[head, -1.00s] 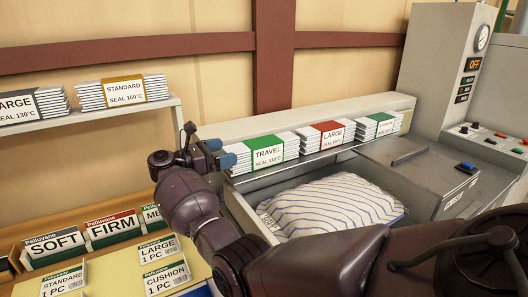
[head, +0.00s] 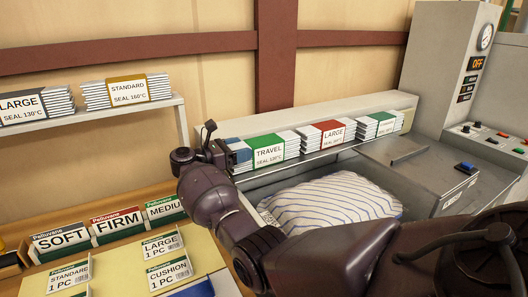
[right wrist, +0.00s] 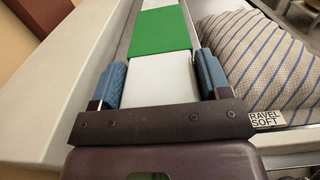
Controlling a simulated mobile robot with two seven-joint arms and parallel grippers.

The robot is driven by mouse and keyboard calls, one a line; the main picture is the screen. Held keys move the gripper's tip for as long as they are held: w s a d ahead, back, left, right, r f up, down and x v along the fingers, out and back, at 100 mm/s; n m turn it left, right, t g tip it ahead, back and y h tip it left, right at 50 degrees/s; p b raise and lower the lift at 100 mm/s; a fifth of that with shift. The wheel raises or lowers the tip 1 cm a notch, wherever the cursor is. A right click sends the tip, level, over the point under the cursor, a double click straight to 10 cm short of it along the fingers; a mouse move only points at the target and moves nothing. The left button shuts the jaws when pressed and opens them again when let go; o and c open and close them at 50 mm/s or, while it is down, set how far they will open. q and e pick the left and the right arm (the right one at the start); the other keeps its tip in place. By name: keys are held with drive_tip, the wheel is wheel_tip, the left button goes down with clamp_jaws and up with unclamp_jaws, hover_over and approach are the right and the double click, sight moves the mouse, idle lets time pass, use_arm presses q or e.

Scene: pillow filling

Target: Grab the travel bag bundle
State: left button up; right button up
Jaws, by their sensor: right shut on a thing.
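The travel bag bundle (head: 268,151) is a white stack with a green band reading TRAVEL, SEAL 130°C, lying on the ledge at the back. My right gripper (head: 232,150) is at its left end. In the right wrist view the bundle (right wrist: 165,75) lies lengthwise between the two blue finger pads of the gripper (right wrist: 162,82), which are shut on its white end. The green band is beyond the fingertips. My left gripper is not in view.
A large bundle (head: 327,133) with a red band and another green-banded bundle (head: 377,125) stand to the right on the ledge. A striped pillow (head: 330,205) lies in the bay below. A shelf (head: 100,118) at left holds more bundles.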

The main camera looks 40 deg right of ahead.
drive_tip(key=shift+c, duration=1.2)
drive_tip(key=shift+r, duration=0.1)
